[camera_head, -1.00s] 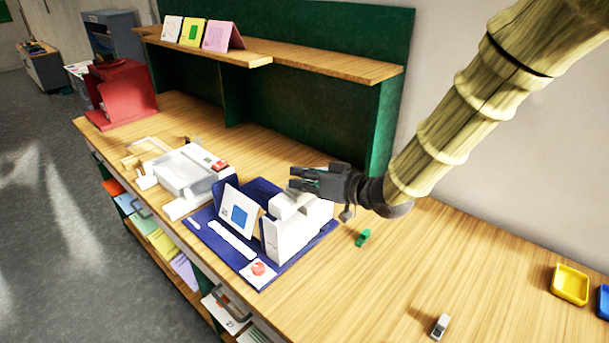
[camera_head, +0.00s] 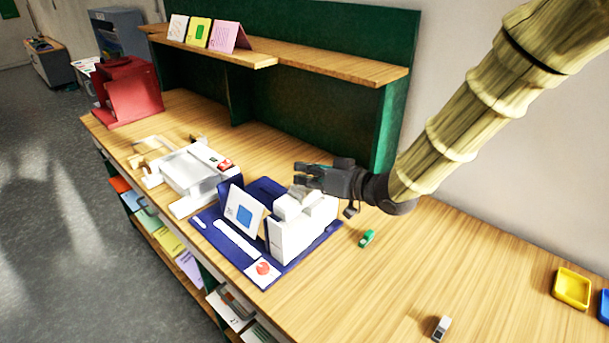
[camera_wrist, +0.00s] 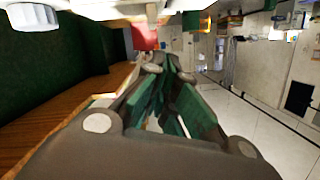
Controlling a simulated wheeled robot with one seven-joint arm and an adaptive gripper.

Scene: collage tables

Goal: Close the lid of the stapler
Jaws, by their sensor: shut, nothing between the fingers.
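A white block-shaped device (camera_head: 290,238) stands on a dark blue mat (camera_head: 315,248) on the wooden table. Its top has smaller raised white blocks. I cannot tell for sure whether it is the stapler or which part is a lid. My gripper (camera_head: 298,173) is shut and empty, just above and behind the device's top, pointing left. They look apart, but the depth is hard to judge. In the wrist view, my gripper's fingers (camera_wrist: 165,66) come together with nothing between them. The white device is not clearly seen there.
A card with a blue square (camera_head: 243,213) stands left of the device. A larger white machine (camera_head: 190,172) and a red stand (camera_head: 130,92) are farther left. A small green item (camera_head: 367,238), a grey item (camera_head: 440,327) and a yellow tray (camera_head: 572,288) lie right. A wooden shelf (camera_head: 330,68) runs behind.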

